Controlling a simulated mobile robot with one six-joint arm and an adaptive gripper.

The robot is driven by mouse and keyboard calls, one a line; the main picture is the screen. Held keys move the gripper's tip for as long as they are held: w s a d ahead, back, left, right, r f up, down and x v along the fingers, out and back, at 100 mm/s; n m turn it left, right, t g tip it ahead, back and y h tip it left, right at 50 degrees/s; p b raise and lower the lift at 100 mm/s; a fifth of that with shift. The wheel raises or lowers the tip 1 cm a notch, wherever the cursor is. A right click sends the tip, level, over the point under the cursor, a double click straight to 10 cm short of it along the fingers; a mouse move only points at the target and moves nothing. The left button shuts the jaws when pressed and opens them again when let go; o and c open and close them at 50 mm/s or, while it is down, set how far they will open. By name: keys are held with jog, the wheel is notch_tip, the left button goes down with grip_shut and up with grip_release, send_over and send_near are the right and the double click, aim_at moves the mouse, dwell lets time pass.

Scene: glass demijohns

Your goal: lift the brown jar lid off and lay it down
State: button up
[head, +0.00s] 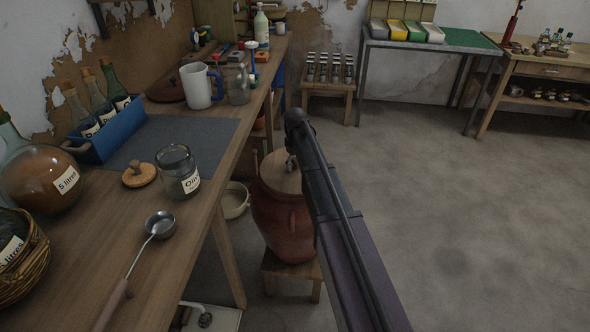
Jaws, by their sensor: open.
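A brown-red jar (281,222) stands upright on a low wooden stool beside the bench in the head view. Its round wooden lid (275,176) lies flat on its mouth. My dark arm crosses in front of the jar and hides its right side and part of the lid. Of my gripper (291,163), only a small grey part shows past the arm's left edge, over the lid's top. The gripper is open. The lid's knob cannot be made out, and I cannot tell whether the fingers touch it.
The bench (185,235) on the left holds a glass jar (177,172), a small wooden lid (139,174), a ladle (159,225), demijohns and a blue crate (108,135). A pale bowl (235,201) lies below the bench edge. The floor (450,230) to the right is clear.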

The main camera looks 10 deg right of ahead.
grip_shut()
jog(key=shift+r+p, duration=1.15)
jog(key=shift+r, duration=0.05)
dwell(0.6)
jog(key=shift+r+p, duration=2.35)
